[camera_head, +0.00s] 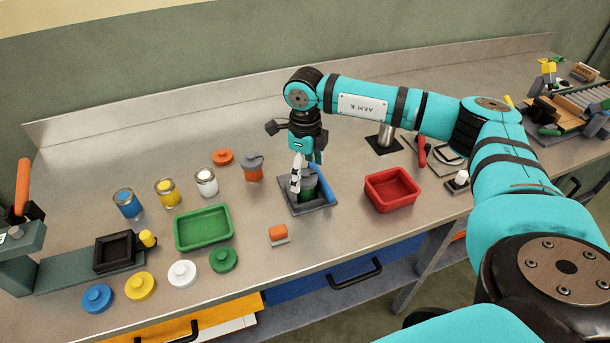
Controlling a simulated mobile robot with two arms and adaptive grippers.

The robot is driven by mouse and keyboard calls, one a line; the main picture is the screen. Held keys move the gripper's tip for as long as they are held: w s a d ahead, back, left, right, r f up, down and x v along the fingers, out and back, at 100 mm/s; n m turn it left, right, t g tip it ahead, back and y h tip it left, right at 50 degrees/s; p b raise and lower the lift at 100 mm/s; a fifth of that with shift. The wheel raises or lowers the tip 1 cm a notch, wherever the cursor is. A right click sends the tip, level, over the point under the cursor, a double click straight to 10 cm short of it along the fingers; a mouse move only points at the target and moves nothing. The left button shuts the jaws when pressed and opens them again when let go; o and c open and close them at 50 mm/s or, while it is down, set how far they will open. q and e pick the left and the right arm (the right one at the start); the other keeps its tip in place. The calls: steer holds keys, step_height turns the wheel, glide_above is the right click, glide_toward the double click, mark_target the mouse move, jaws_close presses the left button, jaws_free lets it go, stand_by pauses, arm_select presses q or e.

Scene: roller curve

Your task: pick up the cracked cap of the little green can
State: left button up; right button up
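A little green can (309,187) stands in a dark square holder (299,209) near the middle of the bench. My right gripper (302,176) points down right over this can and partly hides it. I cannot tell whether its fingers touch the can or are closed on anything. The can's top is hidden, so I cannot tell whether a cap is on it. A loose green cap (223,260) lies near the front edge; no crack shows at this size. My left gripper is not in view.
A blue bar (326,185) is close beside the can. A red tray (391,191) is to the right and a green tray (203,228) to the left. Several other cans and caps stand left. An orange-topped block (279,234) lies in front of the holder.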

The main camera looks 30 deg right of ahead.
mark_target(305, 172)
steer(key=c, duration=0.7)
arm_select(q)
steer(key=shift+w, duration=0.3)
arm_select(e)
steer(key=shift+c, duration=0.6)
steer(key=shift+r, duration=0.1)
steer(key=shift+r+b, duration=0.4)
steer(key=shift+r, duration=0.1)
step_height(305, 172, up, 2)
steer(key=shift+r+b, duration=0.1)
steer(key=shift+b, duration=0.45)
arm_select(q)
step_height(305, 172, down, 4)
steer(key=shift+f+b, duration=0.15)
steer(key=shift+b, duration=1.05)
arm_select(e)
steer(key=s+a+r, duration=0.1)
steer(key=a+r, duration=0.1)
steer(key=a, duration=0.6)
steer(key=s+a+r, duration=0.1)
steer(key=a+r, duration=0.2)
steer(key=a, duration=0.4)
steer(key=shift+s+a+r, duration=0.35)
steer(key=shift+s, duration=0.05)
